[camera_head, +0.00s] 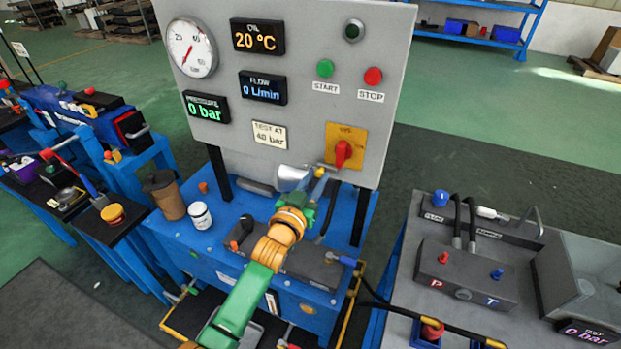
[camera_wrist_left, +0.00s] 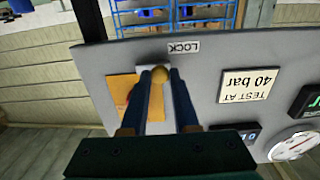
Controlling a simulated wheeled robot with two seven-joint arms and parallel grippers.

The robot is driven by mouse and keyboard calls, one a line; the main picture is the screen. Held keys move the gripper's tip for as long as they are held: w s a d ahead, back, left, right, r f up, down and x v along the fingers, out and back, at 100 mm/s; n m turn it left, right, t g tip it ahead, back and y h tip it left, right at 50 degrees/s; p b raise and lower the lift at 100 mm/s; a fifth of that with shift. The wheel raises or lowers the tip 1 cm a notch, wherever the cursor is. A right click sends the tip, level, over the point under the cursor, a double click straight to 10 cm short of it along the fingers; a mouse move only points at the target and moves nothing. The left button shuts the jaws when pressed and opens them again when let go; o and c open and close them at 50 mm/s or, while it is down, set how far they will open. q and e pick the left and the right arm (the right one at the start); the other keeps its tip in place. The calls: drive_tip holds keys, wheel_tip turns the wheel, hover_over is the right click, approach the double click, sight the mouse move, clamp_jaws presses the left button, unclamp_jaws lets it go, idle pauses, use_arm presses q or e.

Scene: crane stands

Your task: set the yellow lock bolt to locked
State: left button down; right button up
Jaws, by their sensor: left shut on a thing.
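The yellow lock bolt's round knob (camera_wrist_left: 159,73) shows between my left fingertips in the left wrist view, close to the upside-down LOCK label (camera_wrist_left: 184,47). My left gripper (camera_wrist_left: 160,80) is shut on the knob. In the head view my left gripper (camera_head: 317,188) is at the lower edge of the grey panel (camera_head: 300,125), and the yellow knob (camera_head: 320,172) shows just above its fingers. The fingers hide part of the bolt, and I cannot tell its exact setting. My right gripper is in neither view.
A red rotary switch (camera_head: 343,152) on a yellow plate sits just above and right of the bolt. START (camera_head: 325,68) and STOP (camera_head: 373,76) buttons are higher up. A white jar (camera_head: 200,215) and a brown cup (camera_head: 166,195) stand on the blue bench at left.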

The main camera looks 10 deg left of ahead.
use_arm(q)
drive_tip(key=c, duration=1)
unclamp_jaws()
drive_tip(key=shift+d+f, duration=0.1)
drive_tip(key=shift+f, duration=0.05)
drive_tip(key=o, duration=0.3)
drive_tip(key=shift+d, duration=0.1)
drive_tip(key=shift+o, duration=0.2)
drive_tip(key=shift+d, duration=0.15)
drive_tip(key=shift+s+a, duration=0.15)
drive_tip(key=shift+a, duration=0.05)
drive_tip(key=s+a, duration=0.1)
drive_tip(key=s, duration=0.5)
drive_tip(key=shift+s, duration=0.35)
